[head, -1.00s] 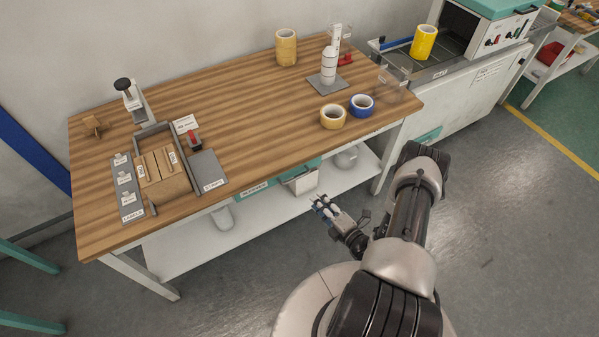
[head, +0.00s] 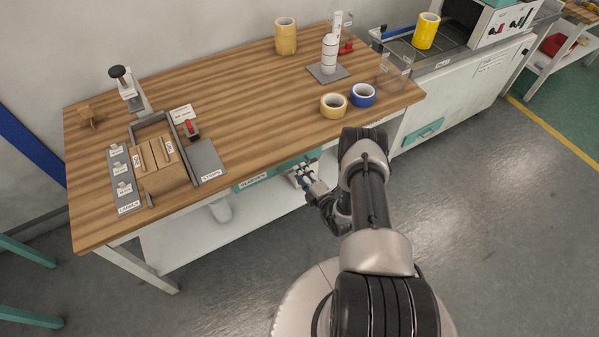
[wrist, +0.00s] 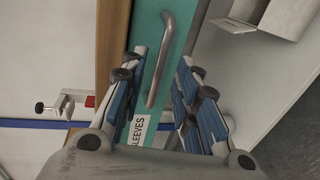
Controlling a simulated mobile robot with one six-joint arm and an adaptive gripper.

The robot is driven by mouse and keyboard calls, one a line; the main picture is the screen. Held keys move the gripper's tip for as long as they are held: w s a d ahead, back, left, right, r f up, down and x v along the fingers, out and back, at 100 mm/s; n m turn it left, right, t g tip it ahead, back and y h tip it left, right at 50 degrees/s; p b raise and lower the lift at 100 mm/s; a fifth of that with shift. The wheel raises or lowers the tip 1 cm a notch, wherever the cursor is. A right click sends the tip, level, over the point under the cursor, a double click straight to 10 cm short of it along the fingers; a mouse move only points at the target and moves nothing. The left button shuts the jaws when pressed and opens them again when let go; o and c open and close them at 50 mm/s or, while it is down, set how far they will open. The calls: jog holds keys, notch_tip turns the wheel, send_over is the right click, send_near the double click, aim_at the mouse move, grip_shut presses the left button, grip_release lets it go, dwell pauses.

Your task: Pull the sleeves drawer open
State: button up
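The sleeves drawer (head: 272,173) has a teal front under the front edge of the wooden table and looks closed. In the wrist view its teal front (wrist: 148,28) carries a "SLEEVES" label (wrist: 136,130) and a metal bar handle (wrist: 162,62). My gripper (head: 302,173) is at the drawer's right part in the head view. In the wrist view my gripper (wrist: 160,80) is open, with blue-padded fingers on either side of the handle. The handle shows between them with gaps to both fingers. Exact depth and contact are unclear, and my gripper hides the handle in the head view.
The wooden table (head: 235,110) overhangs the drawer; its lower shelf (head: 255,220) is white. A pale box (wrist: 275,15) lies beyond the right finger in the wrist view. Tape rolls (head: 333,106) stand near the table's right front. The grey floor (head: 480,200) on the right is clear.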

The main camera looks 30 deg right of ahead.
jog(key=shift+x, duration=1.25)
jog(key=shift+c, duration=0.4)
grip_shut()
